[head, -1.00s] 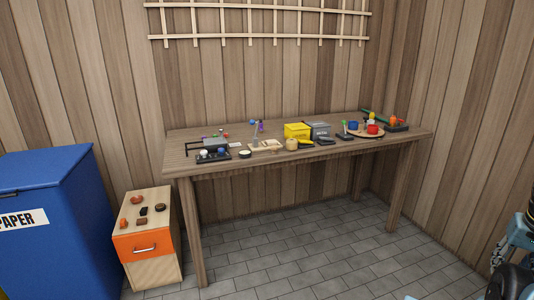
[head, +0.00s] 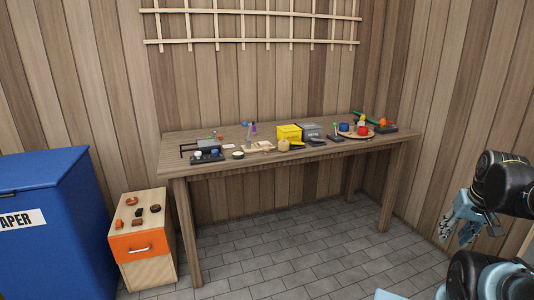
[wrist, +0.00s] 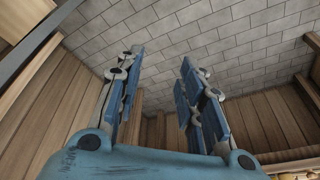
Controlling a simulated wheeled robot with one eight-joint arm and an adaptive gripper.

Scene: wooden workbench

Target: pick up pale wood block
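My gripper (head: 458,230) hangs at the right of the head view, well away from the workbench (head: 205,172). I cannot single out the pale wood block for sure. A pale tan tray (head: 259,147) and a tan rounded object (head: 284,145) sit mid-bench, but things there are too small to tell.
Bench items include a yellow box (head: 289,132), a grey bin (head: 309,130), a black tray (head: 206,157) and a round wooden board (head: 345,135). A blue paper bin (head: 50,230) and an orange-drawer cabinet (head: 140,243) stand left. The tiled floor before the bench is clear.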

